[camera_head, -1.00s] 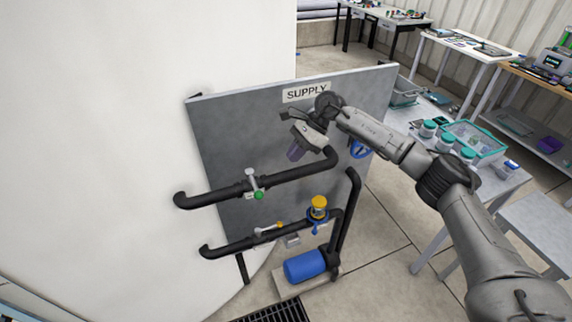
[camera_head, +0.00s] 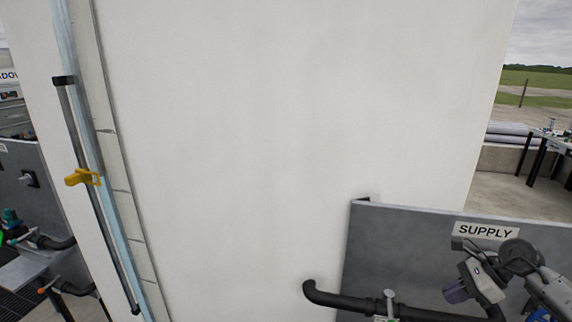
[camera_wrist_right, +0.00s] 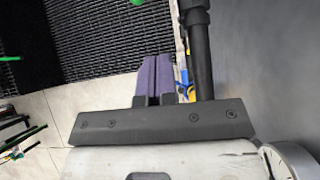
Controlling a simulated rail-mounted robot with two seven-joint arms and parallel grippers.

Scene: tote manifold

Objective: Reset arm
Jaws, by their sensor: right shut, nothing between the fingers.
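My right gripper (camera_head: 459,291) is at the lower right of the head view, in front of the grey supply panel (camera_head: 400,250) with its "SUPPLY" sign (camera_head: 486,231). In the right wrist view the gripper's purple fingers (camera_wrist_right: 158,80) are together with nothing between them. A black vertical pipe (camera_wrist_right: 203,70) stands just right of the fingers there; I cannot tell if they touch. A black pipe (camera_head: 345,301) runs along the panel's lower part, with a valve handle (camera_head: 389,296) on it. My left gripper is not in view.
A large white wall (camera_head: 300,130) fills the middle. A yellow clip-like piece (camera_head: 83,178) sits on a rail at the left, with more dark pipework (camera_head: 45,241) beyond. In the right wrist view, a dark floor grate (camera_wrist_right: 100,45) lies below.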

